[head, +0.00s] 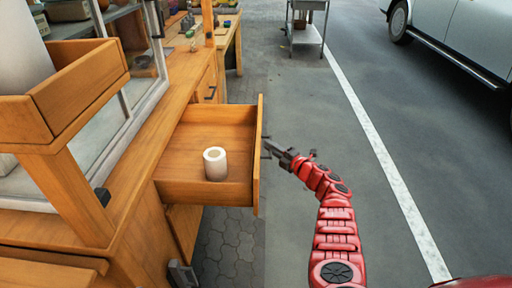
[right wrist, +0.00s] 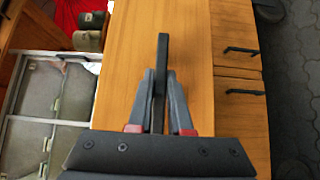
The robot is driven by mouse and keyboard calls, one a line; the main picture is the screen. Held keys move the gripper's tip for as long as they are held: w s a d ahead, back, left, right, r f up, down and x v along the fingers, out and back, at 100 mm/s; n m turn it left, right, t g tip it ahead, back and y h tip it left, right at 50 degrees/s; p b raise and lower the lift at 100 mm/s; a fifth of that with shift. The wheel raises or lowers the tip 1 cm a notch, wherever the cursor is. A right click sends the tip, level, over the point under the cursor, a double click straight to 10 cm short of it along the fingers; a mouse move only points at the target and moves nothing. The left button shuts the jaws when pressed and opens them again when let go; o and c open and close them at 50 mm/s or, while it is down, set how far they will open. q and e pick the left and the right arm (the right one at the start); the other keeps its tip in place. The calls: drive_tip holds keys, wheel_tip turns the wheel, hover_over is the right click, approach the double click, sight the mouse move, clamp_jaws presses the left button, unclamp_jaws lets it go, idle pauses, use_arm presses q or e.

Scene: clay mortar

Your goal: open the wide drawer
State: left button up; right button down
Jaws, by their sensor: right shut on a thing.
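The wide wooden drawer (head: 258,185) stands pulled far out of the wooden bench in the head view. A white hollow cylinder (head: 215,164) stands upright inside it. In the right wrist view the wooden drawer front (right wrist: 125,65) fills the middle, with a dark bar handle (right wrist: 163,45) on it. My right gripper (head: 273,150) is at the outer face of the drawer front. Its fingers (right wrist: 161,90) are shut on the handle, one on each side. My left gripper is not in view.
A glass-sided cabinet with a wooden tray (head: 85,90) stands on the bench at left. A metal cart (head: 305,35) and a silver car (head: 460,35) are farther back. The asphalt (head: 390,120) right of the drawer is clear.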

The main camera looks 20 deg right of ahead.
drive_tip(key=shift+s+d+f, duration=0.1)
drive_tip(key=shift+s+d, duration=0.2)
drive_tip(key=shift+d, duration=0.55)
drive_tip(key=c, duration=0.8)
unclamp_jaws()
drive_tip(key=shift+c, duration=0.2)
drive_tip(key=p+v, duration=0.3)
drive_tip(key=v, duration=1.4)
drive_tip(key=shift+p, duration=0.3)
drive_tip(key=shift+s, duration=0.15)
